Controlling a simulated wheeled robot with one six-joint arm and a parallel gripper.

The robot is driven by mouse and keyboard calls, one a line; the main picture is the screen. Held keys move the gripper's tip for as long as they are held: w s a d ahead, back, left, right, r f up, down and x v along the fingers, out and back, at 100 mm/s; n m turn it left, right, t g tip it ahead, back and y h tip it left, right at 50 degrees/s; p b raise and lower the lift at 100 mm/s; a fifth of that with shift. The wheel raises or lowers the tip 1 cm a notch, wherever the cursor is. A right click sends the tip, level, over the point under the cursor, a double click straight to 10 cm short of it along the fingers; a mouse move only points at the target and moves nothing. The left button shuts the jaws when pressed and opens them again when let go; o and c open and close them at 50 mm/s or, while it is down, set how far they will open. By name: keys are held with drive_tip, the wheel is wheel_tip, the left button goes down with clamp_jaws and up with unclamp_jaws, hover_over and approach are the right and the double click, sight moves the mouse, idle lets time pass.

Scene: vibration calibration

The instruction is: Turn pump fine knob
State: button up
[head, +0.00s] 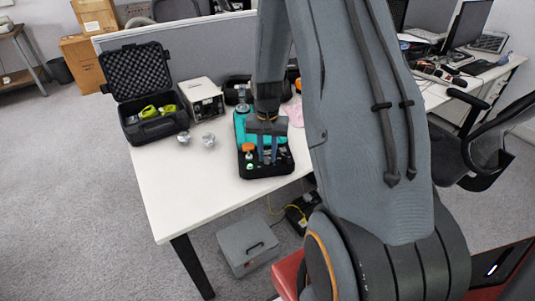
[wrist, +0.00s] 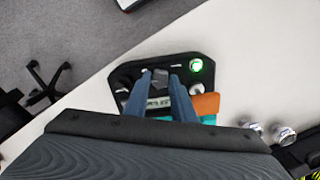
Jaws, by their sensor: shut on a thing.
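The pump stands on the white table, with a teal body (head: 240,128) and a black tray-like base (head: 250,171). In the wrist view its black base (wrist: 205,58) shows a green-lit round part (wrist: 196,65) and an orange part (wrist: 206,104). My gripper (head: 267,160) reaches down over the pump from above. In the wrist view its two blue-grey fingers (wrist: 161,80) are shut on a small dark grey knob (wrist: 160,74), which seems to be the fine knob. The fingers and wrist hide much of the pump.
An open black case (head: 150,128) with yellow-green items stands at the left, beside a beige box instrument (head: 202,100). Two small metal cylinders (head: 208,140) stand between the case and the pump. The table's front left (head: 185,195) is bare.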

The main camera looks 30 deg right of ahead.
drive_tip(key=o, duration=1.1)
drive_tip(key=shift+c, duration=0.2)
